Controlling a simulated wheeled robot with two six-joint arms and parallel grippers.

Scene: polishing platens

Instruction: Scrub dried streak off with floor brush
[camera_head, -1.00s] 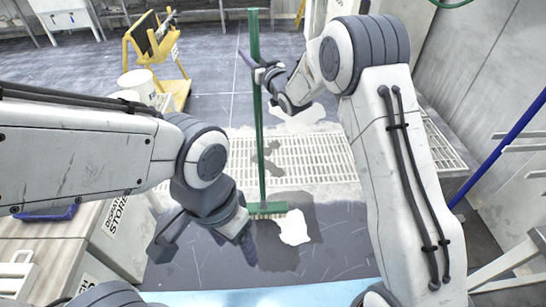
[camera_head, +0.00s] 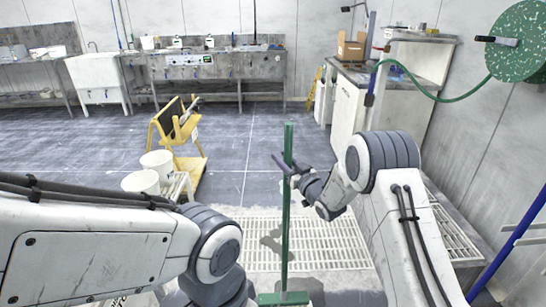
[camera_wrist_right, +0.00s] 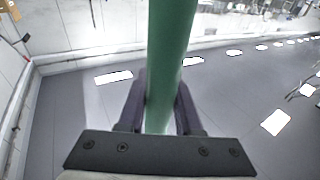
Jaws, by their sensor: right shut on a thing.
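The floor brush has a green upright pole (camera_head: 286,225) and a green head (camera_head: 283,298) at the bottom edge of the head view. My right gripper (camera_head: 288,169) is shut around the upper pole. In the right wrist view the pole (camera_wrist_right: 172,45) passes between both dark fingers (camera_wrist_right: 160,105). The brush head stands low at the floor; contact cannot be told. My left arm comes in at lower left, but its gripper is below the frame. Pale residue (camera_head: 235,212) lies around the floor grate; which mark is the dried streak is unclear.
A floor grate (camera_head: 335,243) lies behind the brush. A yellow stand (camera_head: 190,160) and white buckets (camera_head: 140,181) are left of it. A white cabinet (camera_head: 347,115) and a green hose (camera_head: 440,99) are at right. The dark floor (camera_head: 80,125) at back left is open.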

